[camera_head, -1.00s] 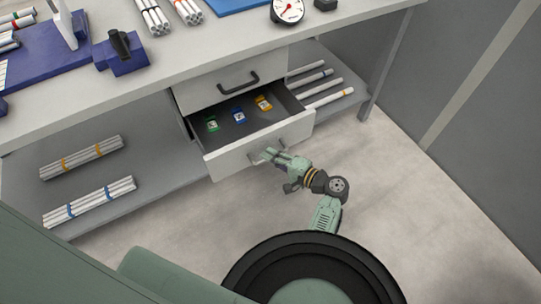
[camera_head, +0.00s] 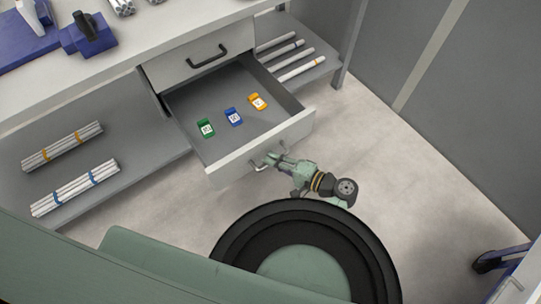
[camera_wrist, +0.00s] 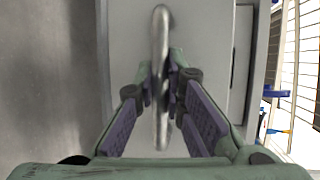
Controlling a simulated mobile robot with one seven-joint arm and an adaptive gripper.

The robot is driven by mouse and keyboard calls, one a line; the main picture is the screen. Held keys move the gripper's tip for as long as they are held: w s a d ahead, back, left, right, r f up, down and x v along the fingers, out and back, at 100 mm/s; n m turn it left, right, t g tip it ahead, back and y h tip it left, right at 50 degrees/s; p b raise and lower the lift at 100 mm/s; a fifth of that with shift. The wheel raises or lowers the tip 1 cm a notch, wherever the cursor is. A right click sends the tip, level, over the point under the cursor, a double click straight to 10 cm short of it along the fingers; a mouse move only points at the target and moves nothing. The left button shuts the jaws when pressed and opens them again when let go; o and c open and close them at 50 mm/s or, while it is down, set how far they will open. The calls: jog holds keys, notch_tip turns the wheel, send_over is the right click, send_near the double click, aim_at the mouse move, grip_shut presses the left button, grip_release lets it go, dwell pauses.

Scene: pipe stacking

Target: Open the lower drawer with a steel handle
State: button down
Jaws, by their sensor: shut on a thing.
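The lower drawer (camera_head: 262,146) with a steel handle stands pulled out a long way from the bench. Its steel handle (camera_wrist: 160,45) runs between my gripper's fingers in the wrist view. My gripper (camera_head: 272,160) is shut on this handle, and the fingers (camera_wrist: 160,80) press it from both sides. Inside the drawer lie a green item (camera_head: 205,128), a blue item (camera_head: 233,117) and a yellow item (camera_head: 257,101), each with a white label. The upper drawer (camera_head: 203,62) with a black handle (camera_head: 207,56) is shut.
The lower shelf (camera_head: 130,165) holds pipe bundles with orange bands (camera_head: 62,146) and blue bands (camera_head: 75,188) at left. Loose white pipes (camera_head: 300,68) lie on its right part. A blue clamp-like fixture (camera_head: 88,36) stands on the bench top. Open floor (camera_head: 390,180) lies to the right.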

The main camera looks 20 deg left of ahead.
jog(key=shift+d, duration=0.1)
jog(key=c, duration=1.7)
grip_release()
jog(key=shift+o, duration=0.2)
jog(key=v, duration=1.2)
